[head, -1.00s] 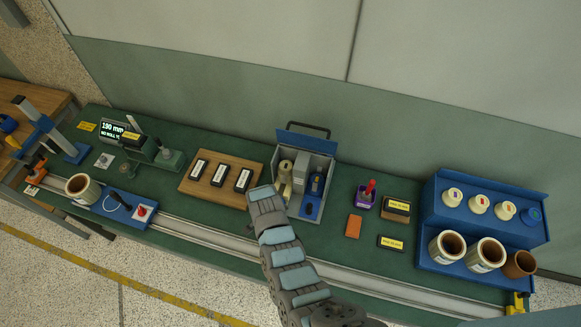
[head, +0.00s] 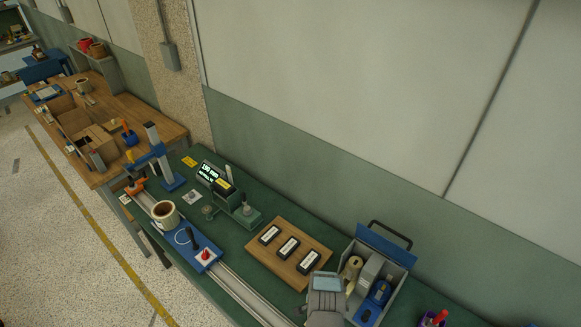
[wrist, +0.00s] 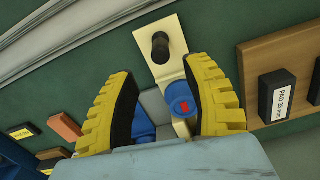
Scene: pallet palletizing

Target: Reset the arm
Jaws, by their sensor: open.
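My gripper (wrist: 160,68) shows in the wrist view with its two yellow ribbed fingers spread wide apart. A cream plate with a dark peg (wrist: 160,45) and a blue round part with a red mark (wrist: 182,103) show between the fingers. I cannot tell whether they are apart from the fingers in depth, but neither finger is visibly closed on them. In the head view, part of my arm (head: 326,290) shows at the bottom, in front of the open blue-lidded toolbox (head: 398,256). The fingertips are hidden there.
A wooden board (head: 268,257) with three black labelled blocks lies left of the toolbox. A rail (head: 240,292) runs along the green bench's front, near a blue carriage (head: 203,255) and a cream cup (head: 165,213). A wooden table (head: 150,120) stands farther left.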

